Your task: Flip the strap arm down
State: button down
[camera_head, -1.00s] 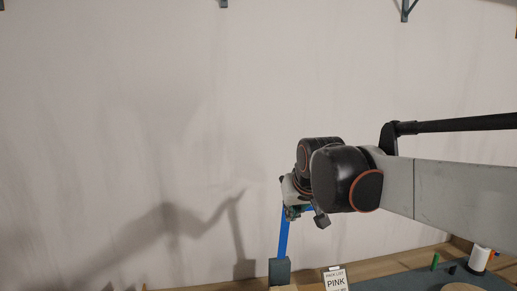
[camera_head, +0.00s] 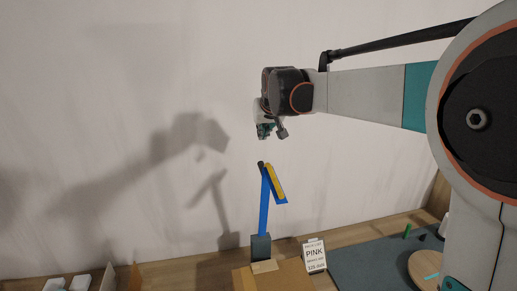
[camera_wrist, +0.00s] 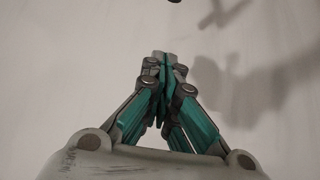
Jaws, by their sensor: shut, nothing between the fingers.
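The blue post (camera_head: 263,205) stands upright in a dark grey base block (camera_head: 261,247). The strap arm (camera_head: 276,184), blue with a yellow strip, joins the post at a dark pivot at its top. It hangs slanting down to the right, close to the post. My gripper (camera_head: 266,134) is above the post's top, apart from it and from the strap arm. In the wrist view my gripper (camera_wrist: 164,62) has its fingers together, with nothing held. Neither the post nor the strap arm can be made out there.
A price card reading PINK (camera_head: 314,256) stands right of the base, near a brown box (camera_head: 250,280). A dark mat (camera_head: 370,262) with a round wooden board (camera_head: 424,268) lies further right. White objects (camera_head: 68,284) are at the lower left. The wall behind is bare.

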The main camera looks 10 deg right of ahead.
notch_tip(320, 180, down, 9)
jog(key=w+p, duration=0.2)
jog(key=w, duration=0.1)
jog(key=shift+p, duration=0.4)
dwell(0.5)
jog(key=shift+s, duration=0.15)
